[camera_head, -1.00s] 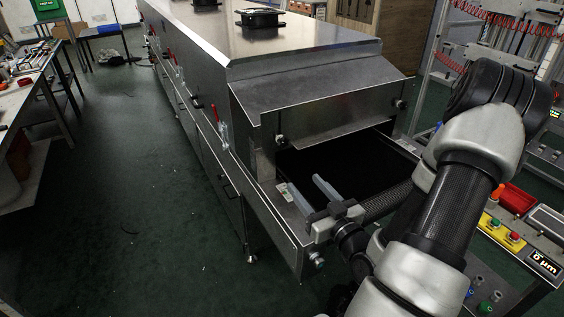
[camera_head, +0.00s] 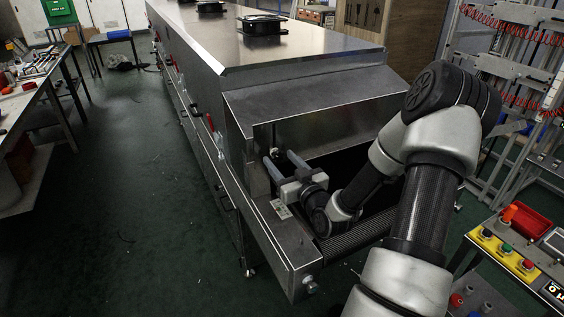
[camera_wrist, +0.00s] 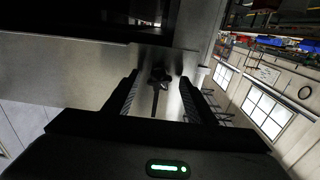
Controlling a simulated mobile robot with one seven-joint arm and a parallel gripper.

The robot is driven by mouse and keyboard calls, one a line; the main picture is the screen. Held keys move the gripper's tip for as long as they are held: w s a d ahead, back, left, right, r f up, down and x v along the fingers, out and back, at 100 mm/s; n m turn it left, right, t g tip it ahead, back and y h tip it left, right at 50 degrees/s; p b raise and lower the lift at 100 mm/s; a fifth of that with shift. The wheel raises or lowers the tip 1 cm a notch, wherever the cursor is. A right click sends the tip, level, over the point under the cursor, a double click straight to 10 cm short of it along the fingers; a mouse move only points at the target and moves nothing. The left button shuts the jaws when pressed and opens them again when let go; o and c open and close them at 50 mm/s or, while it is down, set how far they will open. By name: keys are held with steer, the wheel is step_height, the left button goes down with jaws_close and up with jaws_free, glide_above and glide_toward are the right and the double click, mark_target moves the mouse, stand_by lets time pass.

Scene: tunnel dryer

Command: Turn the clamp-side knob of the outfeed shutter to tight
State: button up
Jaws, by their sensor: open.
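The outfeed shutter (camera_head: 335,130) is a bare metal plate under the sloped hood at the dryer's near end. In the wrist view a dark lobed knob (camera_wrist: 159,75) with a dark bar hanging below it sits in front of a metal plate. I cannot read a tight or loose mark on it. My gripper (camera_head: 280,158) is at the left side of the outfeed opening, fingers pointing to the shutter's left edge. In the wrist view its open fingers (camera_wrist: 160,88) stand left and right of the knob, with gaps on both sides. The head view does not show the knob clearly.
The outfeed conveyor bed (camera_head: 345,240) lies below my forearm, with a metal side rail (camera_head: 285,245) at its left. A control panel (camera_head: 505,250) with buttons and a red bin (camera_head: 527,220) stand at the right. The green floor at the left is clear.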

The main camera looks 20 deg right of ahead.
steer(key=c, duration=1)
steer(key=shift+c, duration=0.2)
